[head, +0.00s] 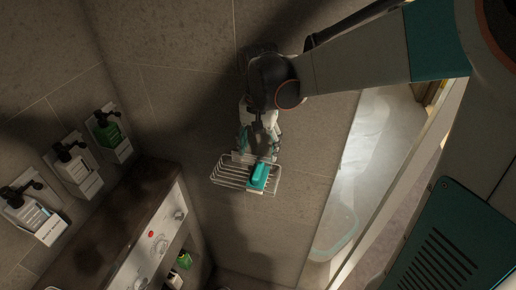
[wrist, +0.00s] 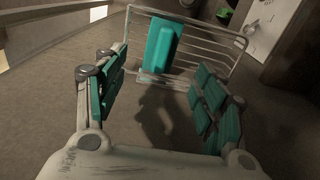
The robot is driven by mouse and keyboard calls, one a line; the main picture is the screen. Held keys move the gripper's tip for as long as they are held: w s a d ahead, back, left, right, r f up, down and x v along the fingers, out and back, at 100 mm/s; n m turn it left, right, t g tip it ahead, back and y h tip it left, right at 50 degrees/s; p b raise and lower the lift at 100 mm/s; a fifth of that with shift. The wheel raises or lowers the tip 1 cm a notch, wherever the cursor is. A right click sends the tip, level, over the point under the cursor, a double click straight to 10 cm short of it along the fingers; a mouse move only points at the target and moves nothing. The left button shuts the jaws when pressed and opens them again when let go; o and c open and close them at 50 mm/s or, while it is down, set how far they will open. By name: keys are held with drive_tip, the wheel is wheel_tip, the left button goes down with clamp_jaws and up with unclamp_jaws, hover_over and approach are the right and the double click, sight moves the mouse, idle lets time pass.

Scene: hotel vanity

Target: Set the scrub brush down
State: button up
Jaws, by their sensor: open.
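The scrub brush (head: 259,175) is a teal block with a paler underside. It rests on a wire rack (head: 222,173) fixed to the tiled wall. In the wrist view the brush (wrist: 160,46) lies lengthwise on the wire rack (wrist: 215,46), left of the rack's middle. My gripper (head: 254,150) is just behind the rack in the head view. In the wrist view my gripper (wrist: 170,80) has its teal-padded fingers spread wide, with nothing between them. The brush lies beyond the fingertips, apart from them. The bristles cannot be made out.
Several wall dispensers, one a green bottle (head: 108,130), hang at the left. A dark-topped panel (head: 130,215) with a red button and knobs stands below them. A glass-edged basin or tub (head: 350,180) is at the right. The wall around the rack is clear.

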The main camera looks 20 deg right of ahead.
drive_tip(key=s+r+n+t, duration=0.2)
drive_tip(key=s+n+t, duration=0.1)
drive_tip(key=s, duration=0.4)
drive_tip(key=s+r+n+t, duration=0.2)
drive_tip(key=s+n+t, duration=0.2)
drive_tip(key=s, duration=0.4)
drive_tip(key=shift+d+r, duration=0.15)
drive_tip(key=shift+r, duration=0.25)
